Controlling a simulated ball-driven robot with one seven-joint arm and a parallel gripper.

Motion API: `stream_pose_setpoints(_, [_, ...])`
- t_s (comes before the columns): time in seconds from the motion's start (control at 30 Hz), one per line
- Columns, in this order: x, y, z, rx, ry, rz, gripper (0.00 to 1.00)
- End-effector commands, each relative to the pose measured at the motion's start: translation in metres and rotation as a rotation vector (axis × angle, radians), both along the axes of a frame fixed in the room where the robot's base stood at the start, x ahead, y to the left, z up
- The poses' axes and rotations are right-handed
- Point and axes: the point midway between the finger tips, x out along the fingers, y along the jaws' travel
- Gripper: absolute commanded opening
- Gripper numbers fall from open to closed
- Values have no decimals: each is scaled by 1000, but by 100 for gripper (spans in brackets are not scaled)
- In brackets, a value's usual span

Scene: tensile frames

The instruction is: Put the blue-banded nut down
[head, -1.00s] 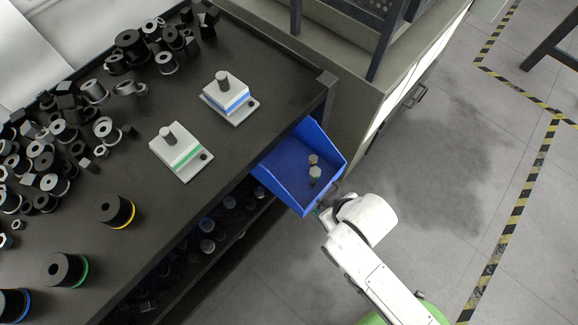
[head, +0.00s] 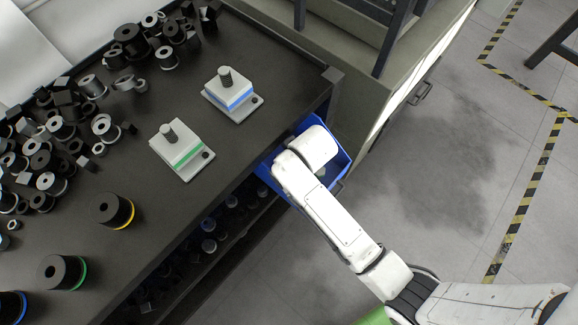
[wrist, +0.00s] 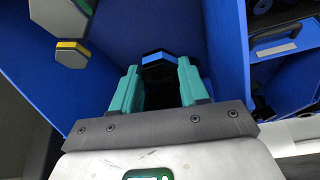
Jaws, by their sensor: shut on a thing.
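The blue-banded nut (wrist: 158,59), a dark hexagon with a blue stripe, sits between the teal fingertips of my gripper (wrist: 159,70) in the wrist view. The gripper is shut on it. Blue walls of the bin (wrist: 226,50) surround it there. In the head view my white arm reaches over the blue bin (head: 343,158) beside the table and hides the gripper and nut. I cannot tell whether the nut touches the bin.
In the wrist view a yellow-banded nut (wrist: 71,53) and a larger grey hexagonal piece (wrist: 60,16) are at upper left. The dark table (head: 130,265) holds a blue-striped stand (head: 232,95), a green-striped stand (head: 181,152), banded cylinders and loose black parts.

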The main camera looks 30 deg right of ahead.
Motion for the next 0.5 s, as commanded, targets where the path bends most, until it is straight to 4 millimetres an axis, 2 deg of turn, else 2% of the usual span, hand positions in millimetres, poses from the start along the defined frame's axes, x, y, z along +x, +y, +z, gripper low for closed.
stream_pose_setpoints(0.03, [-1, 0, -10, 0, 5, 0, 4])
stream_pose_setpoints(0.27, [-1, 0, -28, 0, 1, 0, 4])
stream_pose_setpoints(0.5, [-1, 0, -63, -1, 1, 1, 4])
